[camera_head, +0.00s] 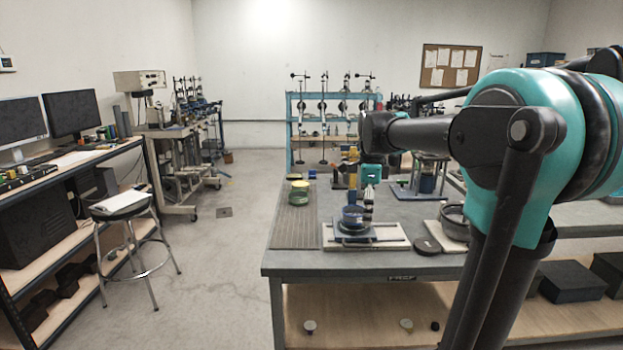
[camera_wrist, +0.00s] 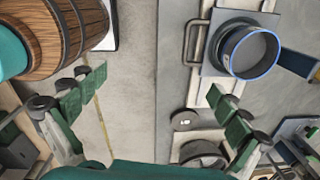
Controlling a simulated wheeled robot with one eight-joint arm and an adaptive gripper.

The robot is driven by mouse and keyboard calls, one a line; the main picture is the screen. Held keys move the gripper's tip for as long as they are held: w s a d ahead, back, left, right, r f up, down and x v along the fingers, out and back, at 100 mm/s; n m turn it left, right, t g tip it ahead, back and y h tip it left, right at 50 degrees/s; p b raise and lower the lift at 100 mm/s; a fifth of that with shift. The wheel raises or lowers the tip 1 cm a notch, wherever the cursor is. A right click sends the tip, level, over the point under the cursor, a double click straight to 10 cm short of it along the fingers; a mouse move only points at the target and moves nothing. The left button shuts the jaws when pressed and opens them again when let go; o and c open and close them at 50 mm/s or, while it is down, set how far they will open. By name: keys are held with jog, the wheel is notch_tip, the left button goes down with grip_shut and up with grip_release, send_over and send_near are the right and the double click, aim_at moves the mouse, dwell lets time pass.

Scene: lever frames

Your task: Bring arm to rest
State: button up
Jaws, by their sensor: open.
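My teal and black arm (camera_head: 515,150) fills the right of the head view, reaching over the grey workbench (camera_head: 300,262). My gripper (camera_wrist: 157,82) shows in the wrist view with its two green-padded fingers wide apart and nothing between them. Bench and floor show beyond the gap. In the head view the fingers are hard to make out near the arm's far end.
A white board (camera_head: 335,243), dark disc (camera_head: 427,247) and round dish (camera_head: 455,222) occupy the bench's front. A wooden barrel (camera_wrist: 60,40) shows left in the wrist view. A stool (camera_head: 128,212) stands left; the floor between is clear.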

jog(key=s+d+f+n+t, duration=0.3)
jog(key=s+f+n, duration=1.7)
jog(key=f, duration=0.3)
jog(key=shift+d+f+t, duration=0.15)
jog(key=shift+d+t, duration=0.05)
jog(key=shift+t, duration=0.1)
